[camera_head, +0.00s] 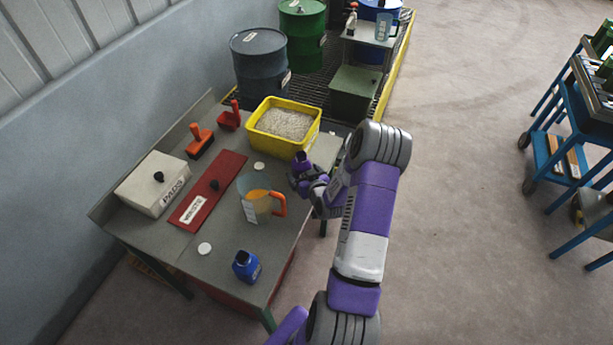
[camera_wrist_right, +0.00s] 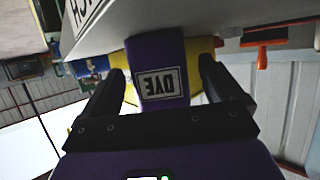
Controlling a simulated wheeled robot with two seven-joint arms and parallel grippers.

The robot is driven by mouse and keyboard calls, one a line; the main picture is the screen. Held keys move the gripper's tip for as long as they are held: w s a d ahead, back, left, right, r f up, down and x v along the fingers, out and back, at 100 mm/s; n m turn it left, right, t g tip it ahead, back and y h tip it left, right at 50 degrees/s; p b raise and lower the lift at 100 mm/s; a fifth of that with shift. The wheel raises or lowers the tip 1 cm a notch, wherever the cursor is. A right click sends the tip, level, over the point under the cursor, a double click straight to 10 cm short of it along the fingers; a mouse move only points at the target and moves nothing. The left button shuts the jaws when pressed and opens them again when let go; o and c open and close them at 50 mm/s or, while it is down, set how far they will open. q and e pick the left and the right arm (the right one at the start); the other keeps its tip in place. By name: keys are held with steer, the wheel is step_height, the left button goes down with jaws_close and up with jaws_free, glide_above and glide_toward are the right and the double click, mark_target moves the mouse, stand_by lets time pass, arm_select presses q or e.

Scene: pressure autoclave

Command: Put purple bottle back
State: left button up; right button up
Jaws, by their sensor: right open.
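The purple bottle (camera_head: 301,158) is at the right side of the grey table (camera_head: 222,265), just in front of the yellow tub. My right gripper (camera_head: 308,180) is at it and partly hides its lower part. In the right wrist view, the purple bottle (camera_wrist_right: 158,52) with a white DYE label is between the two dark fingers of my right gripper (camera_wrist_right: 160,88). The fingers are open, one on each side of the bottle. My left gripper is out of view.
A yellow tub (camera_head: 262,138) of grey granules stands behind the bottle. An amber-filled jug (camera_head: 260,203) with an orange handle and a blue bottle (camera_head: 246,266) stand nearer. A white PADS box (camera_head: 153,184), red panel (camera_head: 207,188) and orange-handled tools (camera_head: 200,140) are farther left.

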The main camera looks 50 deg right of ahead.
steer(key=shift+r, duration=0.3)
steer(key=p+v, duration=0.2)
steer(key=v, duration=1)
steer(key=shift+f, duration=0.2)
